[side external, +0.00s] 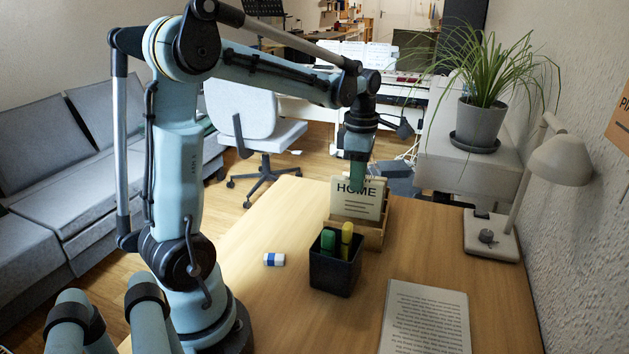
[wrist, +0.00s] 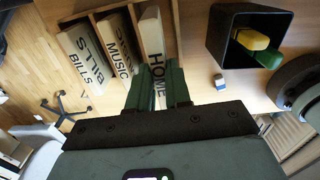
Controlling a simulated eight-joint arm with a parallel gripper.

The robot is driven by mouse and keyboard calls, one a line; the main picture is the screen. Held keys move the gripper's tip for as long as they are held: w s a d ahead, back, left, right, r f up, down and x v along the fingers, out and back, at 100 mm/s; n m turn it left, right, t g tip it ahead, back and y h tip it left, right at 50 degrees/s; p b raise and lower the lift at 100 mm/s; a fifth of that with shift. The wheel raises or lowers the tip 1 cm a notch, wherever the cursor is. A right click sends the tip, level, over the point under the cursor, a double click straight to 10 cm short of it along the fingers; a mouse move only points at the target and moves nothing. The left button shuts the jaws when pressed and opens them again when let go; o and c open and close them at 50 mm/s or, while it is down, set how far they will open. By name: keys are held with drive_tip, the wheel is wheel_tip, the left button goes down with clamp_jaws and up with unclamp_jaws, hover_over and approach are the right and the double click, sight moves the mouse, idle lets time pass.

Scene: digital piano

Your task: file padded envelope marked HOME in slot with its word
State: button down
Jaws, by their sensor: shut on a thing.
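The padded envelope marked HOME (side external: 357,203) is cream with black print and stands upright at the wooden sorter (side external: 372,236). In the wrist view the HOME envelope (wrist: 152,42) is between the green fingers of my gripper (wrist: 158,72), which is shut on its upper edge. My gripper (side external: 358,172) is directly above the sorter in the side view. In the wrist view the envelope lines up with the rightmost compartment of the sorter (wrist: 97,13). Its lower edge is hidden, so I cannot tell how deep it sits. Any slot label there is hidden.
Envelopes marked BILLS (wrist: 80,57) and MUSIC (wrist: 117,50) stand in the other compartments. A black pen cup (side external: 335,272) with markers stands in front of the sorter. An eraser (side external: 274,259), printed sheets (side external: 427,320) and a lamp (side external: 490,235) are on the desk.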

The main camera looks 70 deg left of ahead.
drive_tip(key=shift+f, duration=2.2)
drive_tip(key=c, duration=1)
unclamp_jaws()
drive_tip(key=shift+r, duration=2.5)
wheel_tip(320, 180, up, 12)
drive_tip(key=shift+r, duration=0.1)
